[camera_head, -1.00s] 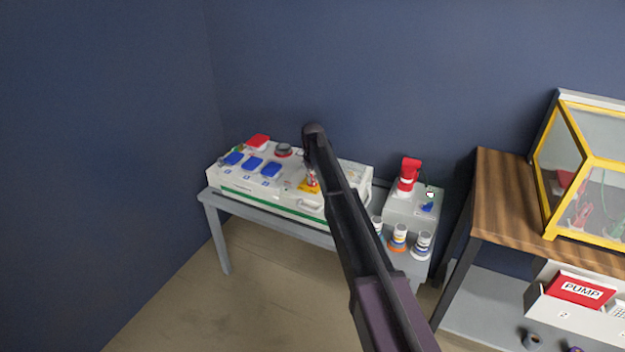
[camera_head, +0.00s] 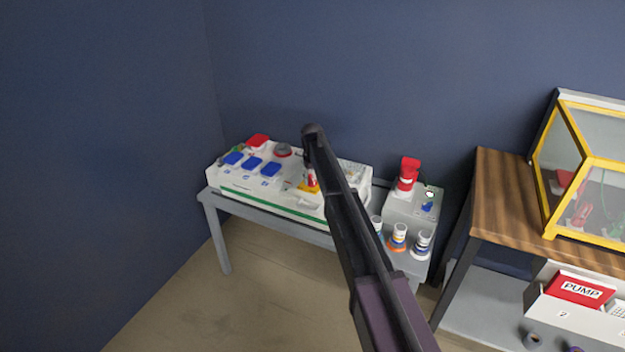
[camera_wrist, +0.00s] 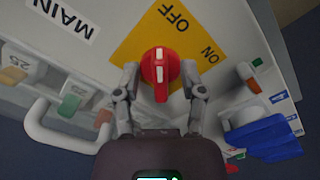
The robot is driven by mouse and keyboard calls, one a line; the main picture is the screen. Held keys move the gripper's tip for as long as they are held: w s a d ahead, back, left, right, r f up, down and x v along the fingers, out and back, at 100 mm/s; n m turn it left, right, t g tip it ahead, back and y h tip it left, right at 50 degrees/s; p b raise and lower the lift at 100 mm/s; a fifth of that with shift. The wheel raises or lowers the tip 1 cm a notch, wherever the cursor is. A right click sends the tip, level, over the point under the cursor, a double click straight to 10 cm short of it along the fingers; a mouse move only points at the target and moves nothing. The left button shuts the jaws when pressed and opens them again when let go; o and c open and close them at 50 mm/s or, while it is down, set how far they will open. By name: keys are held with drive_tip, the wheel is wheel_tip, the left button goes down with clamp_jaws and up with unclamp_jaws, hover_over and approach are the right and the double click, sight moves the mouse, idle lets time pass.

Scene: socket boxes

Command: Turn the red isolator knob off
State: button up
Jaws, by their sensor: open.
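The red isolator knob (camera_wrist: 161,68) stands on a yellow plate (camera_wrist: 150,38) printed OFF and ON in the wrist view. Its grip bar lies nearly upright in the picture, with a white mark along it. My gripper (camera_wrist: 161,84) is open, with one finger on each side of the knob and a gap visible on both sides. In the head view, the knob (camera_head: 312,179) and yellow plate (camera_head: 304,188) are partly hidden by my arm on the white socket box (camera_head: 225,175).
In the head view, a smaller grey box (camera_head: 402,208) with a red plug (camera_head: 408,174) stands to the right. A wooden-topped bench (camera_head: 495,210) is farther right.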

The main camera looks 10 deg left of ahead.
sight(310, 177)
drive_tip(key=shift+m, duration=0.3)
drive_tip(key=m, duration=0.4)
drive_tip(key=shift+a, duration=0.15)
drive_tip(key=m, duration=0.4)
drive_tip(key=shift+a+m, duration=0.1)
drive_tip(key=shift+m, duration=0.2)
drive_tip(key=m, duration=0.4)
drive_tip(key=shift+a, duration=0.1)
drive_tip(key=m, duration=0.5)
drive_tip(key=shift+w+a, duration=0.1)
drive_tip(key=shift+w, duration=0.05)
wheel_tip(310, 177, up, 14)
drive_tip(key=r+p, duration=0.1)
drive_tip(key=p, duration=1.3)
drive_tip(key=s+d+r+n+p, duration=0.2)
drive_tip(key=s+d+n, duration=0.1)
drive_tip(key=s+d, duration=0.6)
drive_tip(key=s+d+r+n+p, duration=0.2)
drive_tip(key=s+d+n, duration=0.2)
drive_tip(key=s+d, duration=0.6)
drive_tip(key=shift+s+p, duration=0.4)
drive_tip(key=shift+s, duration=1.1)
